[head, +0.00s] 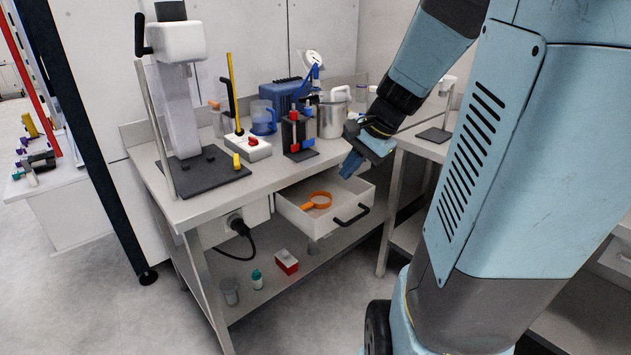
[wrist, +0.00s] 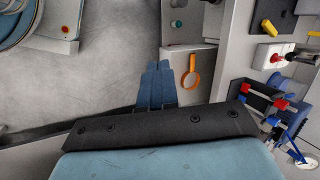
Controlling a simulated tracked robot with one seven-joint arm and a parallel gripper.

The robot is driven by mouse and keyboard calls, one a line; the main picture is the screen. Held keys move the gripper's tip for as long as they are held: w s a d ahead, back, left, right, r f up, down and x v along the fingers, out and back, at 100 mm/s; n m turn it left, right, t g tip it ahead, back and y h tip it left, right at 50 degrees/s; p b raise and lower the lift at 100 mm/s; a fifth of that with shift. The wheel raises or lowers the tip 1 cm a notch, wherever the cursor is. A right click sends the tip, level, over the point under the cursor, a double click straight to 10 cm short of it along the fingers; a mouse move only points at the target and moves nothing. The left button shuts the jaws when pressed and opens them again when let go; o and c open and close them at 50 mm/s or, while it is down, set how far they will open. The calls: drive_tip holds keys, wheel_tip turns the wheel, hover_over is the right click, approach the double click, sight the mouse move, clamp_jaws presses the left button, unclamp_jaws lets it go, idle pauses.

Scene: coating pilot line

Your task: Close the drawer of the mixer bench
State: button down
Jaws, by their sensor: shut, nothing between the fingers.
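The mixer bench (head: 215,205) has a white drawer (head: 296,219) that stands pulled out from under its top. A black bar handle (head: 352,217) is on the drawer's front. An orange ring-shaped tool with a handle (head: 318,200) lies inside the drawer; it also shows in the wrist view (wrist: 190,79). In the wrist view my fingers (wrist: 157,66) overlap the drawer area, and I cannot make out the handle there.
A red box (head: 286,262) and a small bottle (head: 257,279) stand on the lower shelf. Floor (head: 290,325) is clear in front.

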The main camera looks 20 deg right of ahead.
drive_tip(key=w+d+f+m+t, duration=0.2)
drive_tip(key=d+f+m, duration=0.75)
drive_tip(key=d, duration=0.35)
drive_tip(key=w+d+f+m+t, duration=0.2)
drive_tip(key=d+f+m+t, duration=0.1)
drive_tip(key=d+f+m, duration=0.8)
drive_tip(key=w+a+f+n, duration=0.2)
drive_tip(key=w+a+f, duration=0.2)
drive_tip(key=w, duration=0.6)
wheel_tip(320, 180, down, 2)
drive_tip(key=shift+a+f+y, duration=0.1)
drive_tip(key=shift+a+y, duration=0.1)
drive_tip(key=shift+y, duration=0.1)
drive_tip(key=shift+w, duration=0.15)
drive_tip(key=w+a, duration=0.2)
drive_tip(key=w, duration=0.4)
drive_tip(key=w+a, duration=0.3)
drive_tip(key=w, duration=0.4)
drive_tip(key=w+a, duration=0.2)
drive_tip(key=w, duration=0.5)
drive_tip(key=shift+w+a, duration=0.4)
drive_tip(key=shift+w, duration=0.05)
